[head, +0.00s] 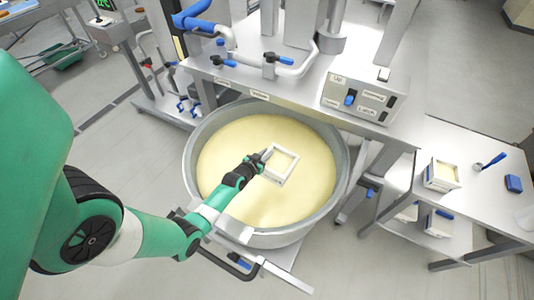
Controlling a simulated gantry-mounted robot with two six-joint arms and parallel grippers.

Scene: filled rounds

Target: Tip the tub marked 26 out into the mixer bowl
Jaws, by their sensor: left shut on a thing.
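The mixer bowl (196,200) is a large round steel bowl with a smooth pale yellow mass in it. My left gripper (264,158) is shut on a small square white tub (292,157) and holds it over the middle of the bowl. Pale yellow shows inside the tub's white rim. I cannot tell how far the tub is tilted or how high it is above the mass. No number can be read on it. My right gripper is not in view.
The mixer's control box (358,99) and pipes stand behind the bowl.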

